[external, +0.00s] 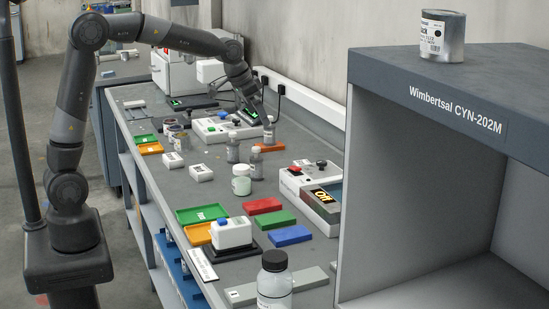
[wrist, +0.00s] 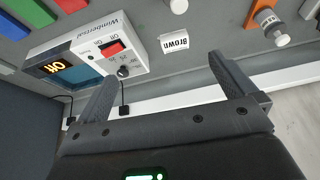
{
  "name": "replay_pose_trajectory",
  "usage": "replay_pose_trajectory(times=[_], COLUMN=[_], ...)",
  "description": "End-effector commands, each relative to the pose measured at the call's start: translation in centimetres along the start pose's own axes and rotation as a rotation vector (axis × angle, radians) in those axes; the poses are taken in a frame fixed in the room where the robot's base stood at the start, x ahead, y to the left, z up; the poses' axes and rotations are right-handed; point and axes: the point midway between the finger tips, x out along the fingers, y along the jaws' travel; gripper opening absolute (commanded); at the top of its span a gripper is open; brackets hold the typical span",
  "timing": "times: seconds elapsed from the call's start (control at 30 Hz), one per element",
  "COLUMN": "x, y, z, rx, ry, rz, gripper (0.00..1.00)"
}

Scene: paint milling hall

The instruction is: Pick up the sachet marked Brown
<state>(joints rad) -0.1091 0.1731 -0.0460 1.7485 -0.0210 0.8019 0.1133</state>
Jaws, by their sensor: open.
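The sachet marked Brown (wrist: 172,42) lies on the grey bench top in the wrist view, its white label with dark letters facing up. I cannot pick it out in the external view. My gripper (wrist: 162,68) is open and empty. In the wrist view the sachet appears beyond the fingertips, between their lines and nearer the right finger, with nothing touching it. In the external view my gripper (external: 254,114) is over the far part of the bench by the wall.
A Wimbertsal device (wrist: 75,45) with a red switch and lit display stands left of the sachet. White wall trunking (wrist: 160,102) and a cable run behind. Bare bench surrounds the sachet.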

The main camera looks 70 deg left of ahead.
Motion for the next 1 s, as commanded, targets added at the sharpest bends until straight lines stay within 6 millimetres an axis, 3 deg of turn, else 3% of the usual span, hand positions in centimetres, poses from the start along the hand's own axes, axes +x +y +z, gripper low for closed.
replay_pose_trajectory(times=[0.03, 0.2, 0.4, 0.73, 1.0], x=[1.9, 7.5, 12.6, 15.8, 19.7], y=[-0.4, -1.8, -3.0, -3.3, -3.2], z=[-1.2, -4.6, -6.8, -7.4, -7.3], rx=[-0.001, -0.001, -0.002, -0.002, -0.002], ry=[-0.008, -0.018, -0.025, -0.027, -0.027], rz=[0.003, 0.010, 0.017, 0.020, 0.019], gripper=[1.00, 1.00, 1.00, 1.00, 1.00])
